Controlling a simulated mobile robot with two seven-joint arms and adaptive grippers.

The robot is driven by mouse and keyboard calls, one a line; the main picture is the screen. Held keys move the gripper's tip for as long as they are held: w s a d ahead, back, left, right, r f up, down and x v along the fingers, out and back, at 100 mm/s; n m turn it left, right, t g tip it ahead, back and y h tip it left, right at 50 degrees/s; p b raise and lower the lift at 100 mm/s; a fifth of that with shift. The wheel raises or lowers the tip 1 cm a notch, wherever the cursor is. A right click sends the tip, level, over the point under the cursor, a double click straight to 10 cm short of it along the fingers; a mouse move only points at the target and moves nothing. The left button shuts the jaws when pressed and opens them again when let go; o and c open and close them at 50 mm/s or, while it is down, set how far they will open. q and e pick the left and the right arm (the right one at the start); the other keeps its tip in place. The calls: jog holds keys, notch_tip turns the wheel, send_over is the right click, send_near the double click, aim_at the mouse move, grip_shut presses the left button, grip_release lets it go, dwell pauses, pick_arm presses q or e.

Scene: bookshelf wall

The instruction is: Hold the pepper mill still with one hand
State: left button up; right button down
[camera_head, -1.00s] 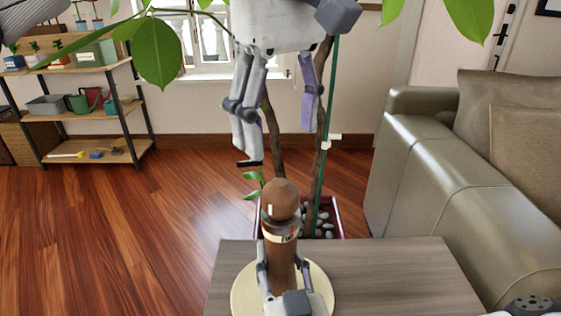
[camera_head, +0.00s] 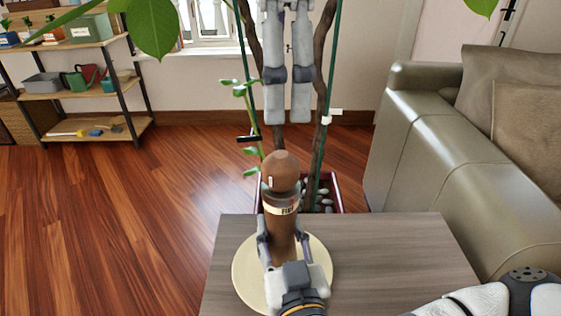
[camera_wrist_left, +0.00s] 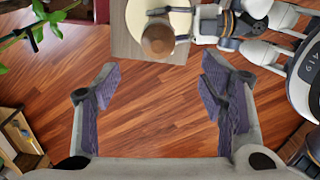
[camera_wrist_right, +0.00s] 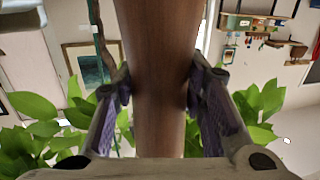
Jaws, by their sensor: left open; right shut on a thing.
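The brown wooden pepper mill (camera_head: 281,205) stands upright on a round cream board (camera_head: 250,287) on the grey-brown table. My right gripper (camera_head: 283,250) is shut around the mill's lower body; in the right wrist view the mill's shaft (camera_wrist_right: 158,80) runs between its two fingers (camera_wrist_right: 159,90). My left gripper (camera_head: 288,110) hangs above and behind the mill, empty, fingers pointing down. In the left wrist view its fingers (camera_wrist_left: 160,90) are wide apart, with the mill's round top (camera_wrist_left: 158,40) beyond them.
The table (camera_head: 390,260) has bare room right of the board. A potted plant with stakes (camera_head: 325,190) stands behind it, its stems close to my left gripper. An olive-grey sofa (camera_head: 420,150) is at the right. A shelf (camera_head: 90,90) stands at the back left.

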aim_at(281, 154)
pick_arm(q)
jog(key=n, duration=0.7)
jog(key=shift+n, duration=0.4)
jog(key=n, duration=1)
jog(key=shift+w+n, duration=0.1)
jog(key=shift+n, duration=0.2)
jog(key=n, duration=0.5)
jog(key=shift+f+n, duration=0.35)
jog(key=shift+n, duration=0.05)
notch_tip(281, 154, down, 11)
jog(key=shift+f, duration=0.2)
jog(key=c, duration=1.2)
